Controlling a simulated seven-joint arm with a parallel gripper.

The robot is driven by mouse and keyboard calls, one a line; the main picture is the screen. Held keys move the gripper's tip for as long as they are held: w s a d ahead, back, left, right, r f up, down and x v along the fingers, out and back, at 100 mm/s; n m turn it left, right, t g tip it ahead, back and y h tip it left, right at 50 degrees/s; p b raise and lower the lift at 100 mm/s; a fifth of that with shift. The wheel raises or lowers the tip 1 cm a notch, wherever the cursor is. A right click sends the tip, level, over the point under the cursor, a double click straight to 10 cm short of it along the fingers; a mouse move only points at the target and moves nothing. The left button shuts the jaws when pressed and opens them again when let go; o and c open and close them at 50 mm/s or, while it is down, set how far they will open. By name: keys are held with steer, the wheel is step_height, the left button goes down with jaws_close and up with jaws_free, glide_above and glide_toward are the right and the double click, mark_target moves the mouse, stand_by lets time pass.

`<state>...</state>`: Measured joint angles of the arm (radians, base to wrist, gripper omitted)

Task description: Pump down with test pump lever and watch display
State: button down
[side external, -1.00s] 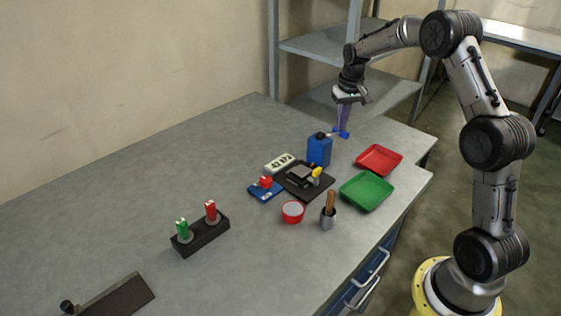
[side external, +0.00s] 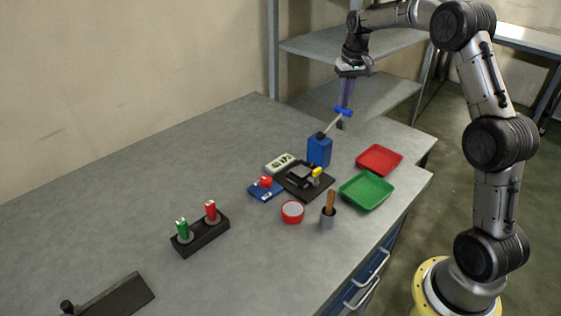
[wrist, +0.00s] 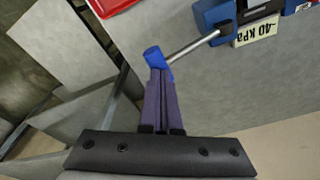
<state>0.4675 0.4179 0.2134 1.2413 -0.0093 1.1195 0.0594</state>
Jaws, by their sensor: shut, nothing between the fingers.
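The test pump is a blue box (side external: 319,152) on the table, with a thin metal lever (side external: 331,124) ending in a blue crossbar handle (side external: 343,112). The lever slants up to the right. My gripper (side external: 344,106), with purple fingers, points down at the handle. In the wrist view the shut fingertips (wrist: 160,74) are right at the blue handle (wrist: 154,56), seemingly touching it, not gripping it. The lever rod (wrist: 195,46) runs to the pump body (wrist: 213,16), beside a "-40 kPa" label (wrist: 256,30). The white display (side external: 280,162) shows dark digits, too small to read surely.
A black apparatus with a yellow knob (side external: 317,171), a blue block with a red knob (side external: 265,188), a red-rimmed dish (side external: 292,212) and a cup with a wooden handle (side external: 328,218) stand near the pump. Red (side external: 379,160) and green trays (side external: 366,191) lie right. Table left is mostly clear.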

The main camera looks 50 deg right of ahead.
stand_by(0.5)
stand_by(1.8)
steer(key=shift+f, duration=0.1)
stand_by(0.6)
steer(key=shift+f, duration=4)
steer(key=shift+r, duration=4.1)
steer(key=shift+r, duration=3)
